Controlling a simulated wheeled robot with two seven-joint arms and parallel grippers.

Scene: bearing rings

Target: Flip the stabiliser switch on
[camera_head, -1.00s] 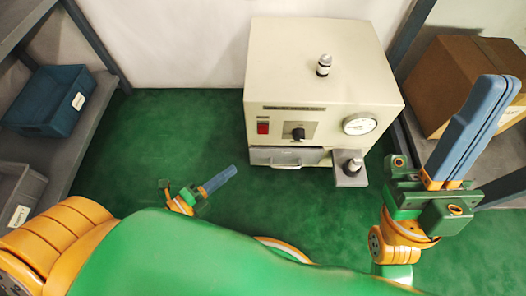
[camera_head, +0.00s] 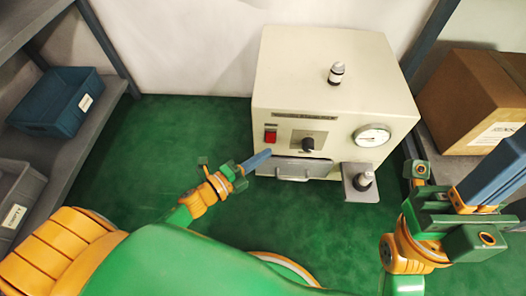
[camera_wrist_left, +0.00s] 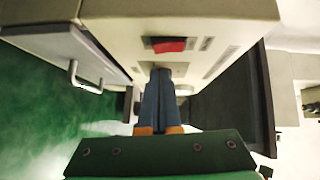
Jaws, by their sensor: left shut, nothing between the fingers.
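The red switch (camera_head: 270,137) is on the left of the front face of a cream machine (camera_head: 335,75). I cannot tell which way it is set. In the left wrist view the red switch (camera_wrist_left: 170,45) shows just beyond my fingertips. My left gripper (camera_head: 266,156) is shut and empty, just below the switch and close to the front face. In the left wrist view the left gripper (camera_wrist_left: 160,75) points at the panel below the switch; I cannot tell if it touches. My right gripper (camera_head: 515,165) is raised at the right edge, partly cut off, away from the machine.
A handled panel (camera_head: 293,170) lies below, and a small grey ledge (camera_head: 361,186) juts out at right. A blue bin (camera_head: 55,100) and a cardboard box (camera_head: 475,100) stand on side shelves.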

